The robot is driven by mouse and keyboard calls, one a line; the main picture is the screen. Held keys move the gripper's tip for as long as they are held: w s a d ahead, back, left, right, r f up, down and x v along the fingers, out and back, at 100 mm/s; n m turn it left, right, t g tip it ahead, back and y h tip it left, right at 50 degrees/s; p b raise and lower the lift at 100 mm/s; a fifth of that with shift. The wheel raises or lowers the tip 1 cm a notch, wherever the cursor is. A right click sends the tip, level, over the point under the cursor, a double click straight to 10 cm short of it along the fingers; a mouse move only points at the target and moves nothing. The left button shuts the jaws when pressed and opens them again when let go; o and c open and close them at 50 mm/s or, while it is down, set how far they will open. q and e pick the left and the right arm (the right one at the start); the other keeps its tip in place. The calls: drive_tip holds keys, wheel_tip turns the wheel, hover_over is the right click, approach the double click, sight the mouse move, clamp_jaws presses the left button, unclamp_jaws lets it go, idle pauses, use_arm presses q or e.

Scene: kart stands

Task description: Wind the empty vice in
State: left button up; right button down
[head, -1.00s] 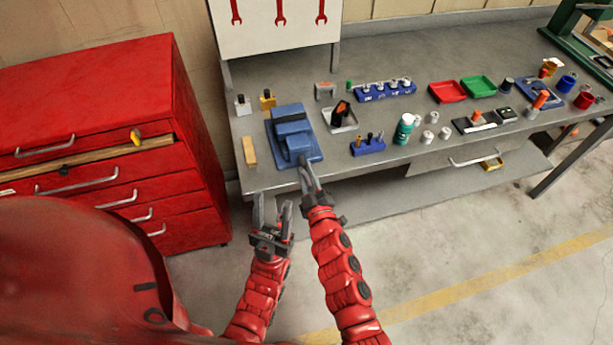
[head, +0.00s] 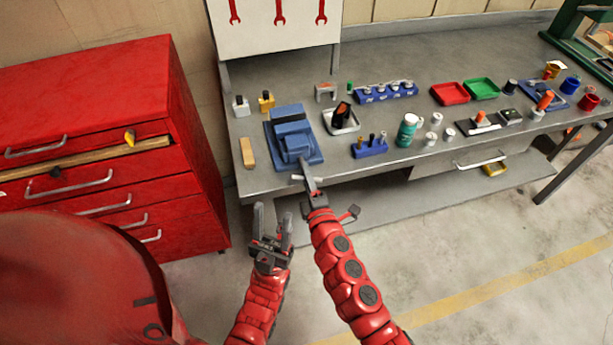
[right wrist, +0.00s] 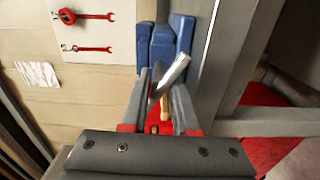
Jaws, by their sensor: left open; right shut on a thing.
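The blue vice (head: 297,147) is fixed near the front left edge of the grey workbench, with no workpiece seen in it. In the right wrist view the vice (right wrist: 160,45) is just ahead of the fingers. My right gripper (head: 308,176) is at the front of the vice, shut on its silver handle bar (right wrist: 174,76), which slants between the fingers. In the head view only a small pale end of the bar shows beside the fingers. My left gripper (head: 271,222) is open and empty, below and left of the right one, in front of the bench.
A wooden block (head: 247,153) lies left of the vice. A grey tray (head: 341,119) with a black and orange item and a blue holder (head: 370,147) stand to its right. A red drawer cabinet (head: 95,150) stands at left. Floor in front of the bench is clear.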

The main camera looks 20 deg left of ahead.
drive_tip(key=shift+n, duration=0.6)
drive_tip(key=c, duration=0.8)
unclamp_jaws()
drive_tip(key=shift+s+a, duration=0.1)
drive_tip(key=shift+o, duration=0.2)
drive_tip(key=shift+s+f, duration=0.1)
drive_tip(key=b+v, duration=0.4)
drive_tip(key=v, duration=1.3)
